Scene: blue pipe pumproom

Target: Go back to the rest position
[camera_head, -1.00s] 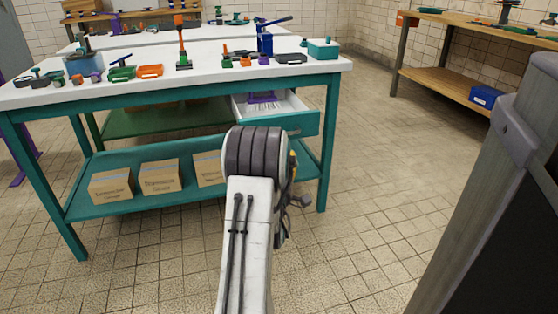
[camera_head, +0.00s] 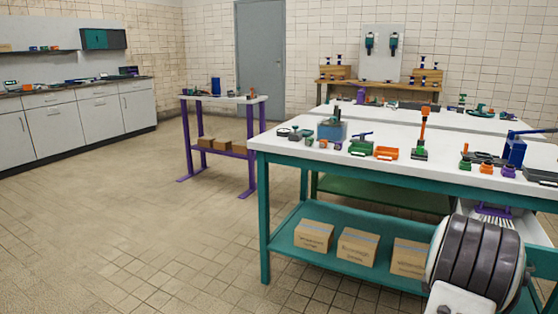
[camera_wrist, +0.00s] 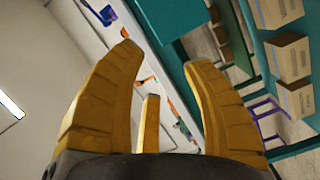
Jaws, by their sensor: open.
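My gripper (camera_wrist: 165,95) shows in the wrist view with its yellow fingers spread apart and nothing between them. Beyond the fingers, the tilted wrist view shows the white tabletop (camera_wrist: 119,18), its teal frame and cardboard boxes (camera_wrist: 279,60) on a shelf. In the head view my arm is at the lower right, in front of the teal workbench (camera_head: 264,215), and the gripper itself is hidden there. A drawer with a purple item (camera_head: 492,211) inside shows partly behind my arm.
The workbench carries an orange-topped tool (camera_head: 422,130), an orange tray (camera_head: 386,153) and a blue device (camera_head: 515,149). A purple-legged table (camera_head: 186,130) stands behind it to the left. Grey cabinets (camera_head: 62,126) line the left wall. The tiled floor (camera_head: 130,220) at left is clear.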

